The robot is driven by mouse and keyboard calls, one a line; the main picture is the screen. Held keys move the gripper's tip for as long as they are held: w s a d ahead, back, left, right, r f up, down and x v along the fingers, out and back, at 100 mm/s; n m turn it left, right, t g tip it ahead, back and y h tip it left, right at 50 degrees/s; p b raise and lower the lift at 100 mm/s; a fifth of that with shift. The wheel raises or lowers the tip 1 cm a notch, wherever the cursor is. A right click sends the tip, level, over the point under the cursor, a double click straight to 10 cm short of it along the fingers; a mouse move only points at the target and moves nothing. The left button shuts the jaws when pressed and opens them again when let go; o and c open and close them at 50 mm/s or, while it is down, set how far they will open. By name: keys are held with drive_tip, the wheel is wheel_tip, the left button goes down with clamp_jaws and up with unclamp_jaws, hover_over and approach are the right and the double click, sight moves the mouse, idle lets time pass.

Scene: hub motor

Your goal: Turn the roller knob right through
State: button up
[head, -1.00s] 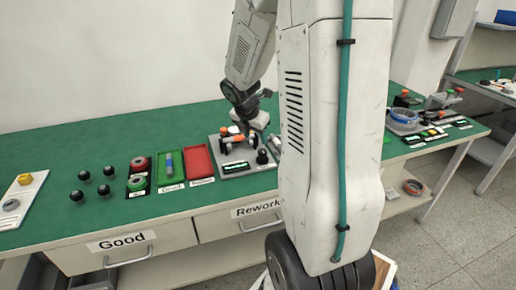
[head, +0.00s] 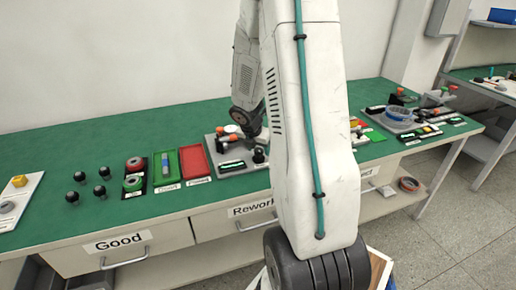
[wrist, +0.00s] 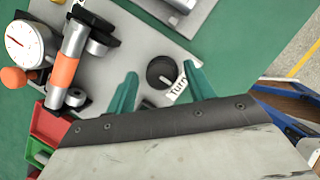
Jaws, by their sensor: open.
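The black round roller knob (wrist: 162,72) sits on a grey plate (wrist: 125,30) in the wrist view, with a white label reading "Turn" beside it. The knob also shows in the head view (head: 259,156), at the plate's front right corner. My gripper (wrist: 160,69) is open, its two teal fingers apart, with the knob showing between the fingertips. Whether the fingers touch it or are above it I cannot tell. In the head view my arm hides part of the plate and most of the gripper.
Red (head: 197,162) and green (head: 166,168) trays lie left of the plate in the head view. Several black knobs stand further left.

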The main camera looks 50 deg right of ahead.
drive_tip(key=c, duration=1)
drive_tip(key=shift+o, duration=0.2)
